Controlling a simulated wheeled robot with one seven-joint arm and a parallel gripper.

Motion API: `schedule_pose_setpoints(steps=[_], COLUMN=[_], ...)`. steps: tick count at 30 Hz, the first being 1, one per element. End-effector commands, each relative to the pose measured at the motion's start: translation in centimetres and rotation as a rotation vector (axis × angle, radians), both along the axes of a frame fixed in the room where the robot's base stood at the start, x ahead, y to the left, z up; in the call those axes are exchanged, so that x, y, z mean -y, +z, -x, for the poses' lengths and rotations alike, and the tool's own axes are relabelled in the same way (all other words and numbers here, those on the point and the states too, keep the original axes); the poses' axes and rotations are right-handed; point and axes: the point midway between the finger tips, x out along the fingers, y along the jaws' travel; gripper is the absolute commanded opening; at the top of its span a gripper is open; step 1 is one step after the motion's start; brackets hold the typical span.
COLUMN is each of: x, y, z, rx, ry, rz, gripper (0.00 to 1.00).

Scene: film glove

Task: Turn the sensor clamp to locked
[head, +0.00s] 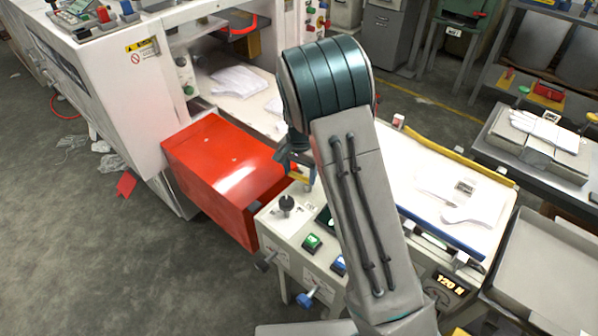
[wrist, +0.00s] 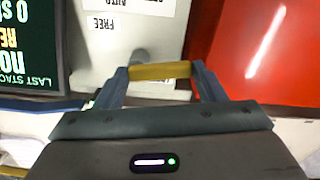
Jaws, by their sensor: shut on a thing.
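My gripper (wrist: 160,80) is shut on a yellow bar (wrist: 160,71), taken to be the sensor clamp's handle. The bar lies crosswise between the two blue-grey fingers in the wrist view. Another label at the picture's top edge is cut off. In the head view, my gripper (head: 297,163) is low over the machine's near panel, partly hidden by my arm. The clamp's lock position cannot be read.
A red box-shaped cover (head: 215,165) stands close left of my gripper. A dark display (wrist: 30,45) is at the wrist view's left. White gloves (head: 475,208) lie right.

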Motion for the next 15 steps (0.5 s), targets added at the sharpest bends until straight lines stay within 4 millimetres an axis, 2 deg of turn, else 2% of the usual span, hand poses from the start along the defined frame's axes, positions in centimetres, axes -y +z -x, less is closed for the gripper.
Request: schedule_pose_setpoints(steps=[6, 15], x=[0.15, 0.28], y=[0.19, 0.15], z=[-0.38, -0.55], rx=[0.003, 0.004], ry=[-0.121, -0.199], rz=[-0.001, -0.001], gripper=[0.41, 0.41])
